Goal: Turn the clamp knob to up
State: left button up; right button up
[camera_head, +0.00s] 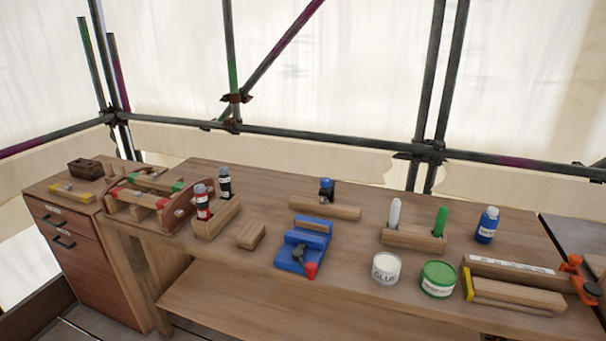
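A blue clamp-like vise (291,261) sits near the front middle of the wooden workbench (345,290). A dark knob or screw (299,251) shows at its middle, and a red knob (310,270) stands at its front right corner. The red knob's exact orientation is too small to tell. An orange clamp (572,268) with a dark part grips the bench area at the right edge, beside a wooden block. Which of these carries the task's clamp knob cannot be told from this view. Neither of my grippers is in view.
A glue tub (386,268), a green tin (438,279) and a blue bottle (487,225) stand right of the vise. A small wooden block (251,236) and a bottle holder (215,219) are to its left. A wooden beam (325,208) lies behind it.

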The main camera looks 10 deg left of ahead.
aim_at(324, 183)
jog(key=i+j+u, duration=0.1)
jog(key=i+u, duration=0.65)
jog(key=i+l+u, duration=0.1)
jog(key=u, duration=0.3)
jog(key=i+l+u, duration=0.25)
jog(key=i+u, duration=0.15)
